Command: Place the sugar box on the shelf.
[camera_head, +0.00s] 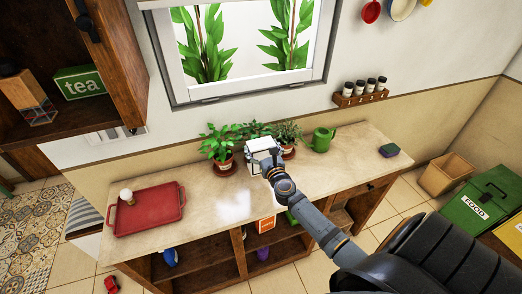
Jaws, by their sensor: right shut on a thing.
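My right gripper (265,163) reaches over the counter from the lower right and is shut on a small white box (261,146), which I take to be the sugar box; no label can be read. The gripper hides part of the box, and I cannot tell whether the box touches the counter. Open shelving (238,252) lies under the counter. A wall shelf unit (62,128) at the upper left holds a green tea box (80,84) and a brown box (20,88). My left gripper is not in view.
Potted plants (221,147) stand close behind the held box, with a green watering can (320,139) to the right. An orange box (266,225) stands in the lower shelving.

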